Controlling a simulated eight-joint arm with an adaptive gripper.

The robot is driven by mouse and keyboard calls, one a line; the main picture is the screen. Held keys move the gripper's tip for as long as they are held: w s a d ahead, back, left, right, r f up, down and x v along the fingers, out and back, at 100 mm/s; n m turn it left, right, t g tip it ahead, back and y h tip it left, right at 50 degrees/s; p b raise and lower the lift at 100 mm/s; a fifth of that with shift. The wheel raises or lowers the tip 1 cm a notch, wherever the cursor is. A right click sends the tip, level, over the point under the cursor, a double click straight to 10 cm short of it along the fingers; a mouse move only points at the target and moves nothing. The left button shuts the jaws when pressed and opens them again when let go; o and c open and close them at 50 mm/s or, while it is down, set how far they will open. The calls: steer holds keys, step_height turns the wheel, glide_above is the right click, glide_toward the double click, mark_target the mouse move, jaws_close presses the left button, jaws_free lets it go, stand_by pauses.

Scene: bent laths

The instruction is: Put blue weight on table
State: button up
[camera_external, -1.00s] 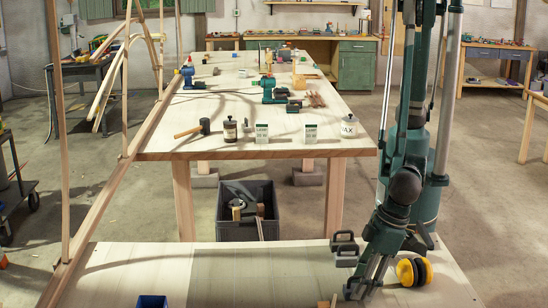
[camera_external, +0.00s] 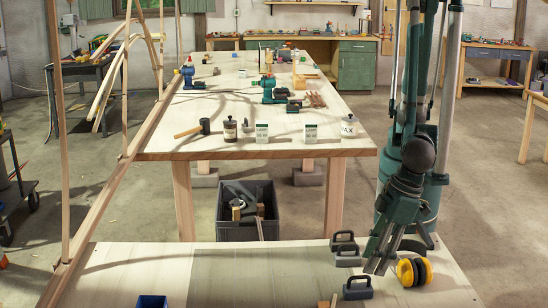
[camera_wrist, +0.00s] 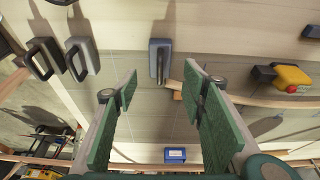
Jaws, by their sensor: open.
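A blue-grey weight (camera_external: 357,289) with a dark loop handle stands upright on the near table (camera_external: 250,265), separate from the other weights. It also shows in the wrist view (camera_wrist: 160,60), ahead of and between my fingers. My gripper (camera_external: 380,270) is open and empty, a little above and right of this weight in the external view. In the wrist view its green finger pads (camera_wrist: 160,95) are wide apart, with nothing between them.
Two more grey weights (camera_external: 343,238) (camera_external: 348,256) stand close together behind the blue-grey one. A yellow and black object (camera_external: 413,271) lies right of my gripper. A small blue box (camera_external: 152,301) is at the table's front left. The table's middle is clear.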

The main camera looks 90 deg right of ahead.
steer(key=shift+v, duration=1.7)
